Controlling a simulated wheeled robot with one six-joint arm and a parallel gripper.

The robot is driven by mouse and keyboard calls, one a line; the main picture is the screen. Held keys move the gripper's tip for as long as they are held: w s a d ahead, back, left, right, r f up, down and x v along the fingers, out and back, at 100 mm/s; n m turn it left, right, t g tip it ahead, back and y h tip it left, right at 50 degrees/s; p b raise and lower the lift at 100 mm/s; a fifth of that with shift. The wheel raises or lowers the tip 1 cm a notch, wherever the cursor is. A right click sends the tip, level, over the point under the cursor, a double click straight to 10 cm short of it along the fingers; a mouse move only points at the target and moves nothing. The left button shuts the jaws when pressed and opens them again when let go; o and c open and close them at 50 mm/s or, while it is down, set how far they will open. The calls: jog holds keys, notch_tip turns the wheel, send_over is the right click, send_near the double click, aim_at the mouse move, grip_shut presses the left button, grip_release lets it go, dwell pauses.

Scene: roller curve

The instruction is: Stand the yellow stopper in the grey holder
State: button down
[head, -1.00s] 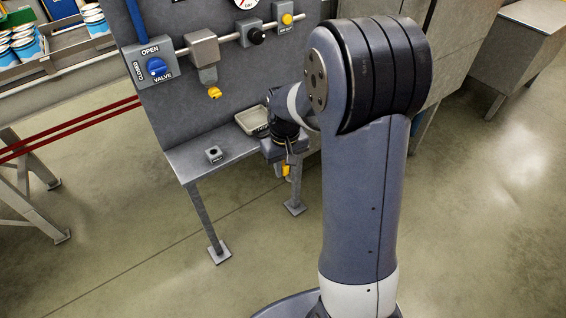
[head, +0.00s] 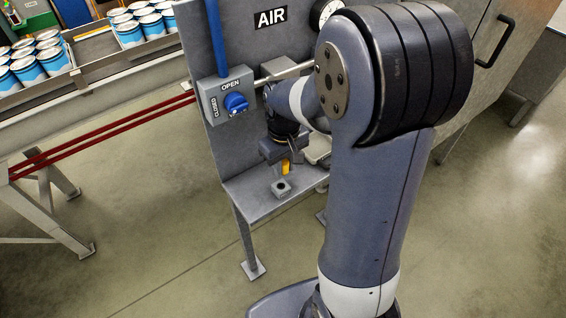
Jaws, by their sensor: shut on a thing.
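The yellow stopper (head: 286,168) hangs below my gripper (head: 288,158), which is shut on it. It is small in the picture and looks upright. The grey holder (head: 282,188) is a small block with a dark hole in its top, on the grey shelf (head: 245,192) of the air panel. The stopper appears just behind and above the holder. I cannot tell the exact gap between them. My arm hides the right part of the panel and shelf.
A valve box with a blue knob (head: 236,103) sits on the panel (head: 219,150) left of my gripper. Red rails (head: 105,131) and a conveyor with paint cans (head: 42,62) stand at the left.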

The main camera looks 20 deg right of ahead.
aim_at(281, 182)
jog(key=shift+w+a+f, duration=0.1)
jog(key=shift+w+a, duration=0.25)
jog(key=shift+w, duration=0.05)
jog(key=shift+f+b, duration=2.3)
jog(key=shift+f, duration=0.5)
jog(key=shift+f+b, duration=0.45)
jog(key=shift+f, duration=0.2)
jog(key=shift+s+f, duration=0.2)
jog(key=shift+f, duration=0.05)
